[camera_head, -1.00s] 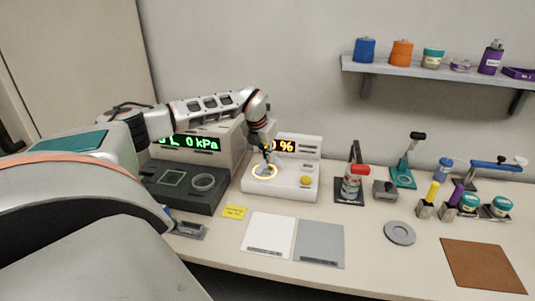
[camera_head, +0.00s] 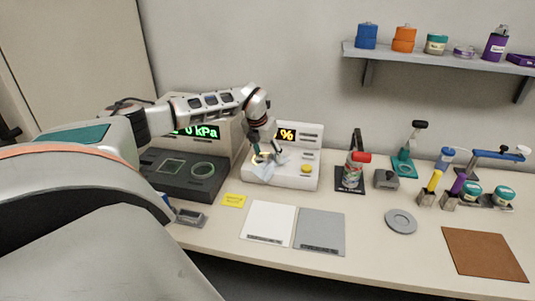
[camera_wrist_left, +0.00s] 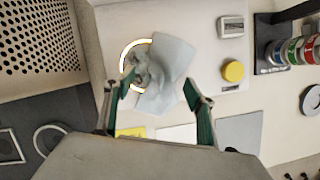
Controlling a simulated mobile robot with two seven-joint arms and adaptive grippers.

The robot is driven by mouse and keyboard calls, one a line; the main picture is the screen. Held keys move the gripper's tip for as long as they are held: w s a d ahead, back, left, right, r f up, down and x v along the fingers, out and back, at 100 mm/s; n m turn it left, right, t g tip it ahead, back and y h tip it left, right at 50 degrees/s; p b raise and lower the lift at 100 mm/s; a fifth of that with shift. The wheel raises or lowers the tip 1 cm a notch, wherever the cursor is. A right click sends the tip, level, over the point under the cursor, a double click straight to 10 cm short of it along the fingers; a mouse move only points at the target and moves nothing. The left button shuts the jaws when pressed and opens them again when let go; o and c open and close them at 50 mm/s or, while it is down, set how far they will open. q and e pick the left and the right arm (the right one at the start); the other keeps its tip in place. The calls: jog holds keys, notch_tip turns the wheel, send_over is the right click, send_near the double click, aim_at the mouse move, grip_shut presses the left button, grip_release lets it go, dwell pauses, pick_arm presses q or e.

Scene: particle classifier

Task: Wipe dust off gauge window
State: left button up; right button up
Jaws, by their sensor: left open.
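A white instrument (camera_head: 292,180) with a "%" display and a yellow button stands at the back of the bench. A round window with a glowing yellow ring (camera_wrist_left: 128,62) is on its top. A pale blue-grey cloth (camera_wrist_left: 168,72) lies spread over the right part of this ring and extends beyond it; the head view also shows the cloth (camera_head: 268,168). Grey mottled material shows inside the ring, but I cannot tell whether it is dust. My left gripper (camera_wrist_left: 158,82) is open above the cloth, with its fingers on either side. My right gripper is out of view.
A dark-based "kPa" instrument (camera_head: 184,190) is close on the left. A yellow note (camera_head: 233,200), white sheet (camera_head: 268,223) and grey sheet (camera_head: 320,231) lie in front.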

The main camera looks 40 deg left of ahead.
pick_arm(q)
jog(key=shift+f, duration=0.1)
jog(key=shift+f+b, duration=0.5)
jog(key=shift+f, duration=0.6)
grip_shut()
dwell(0.9)
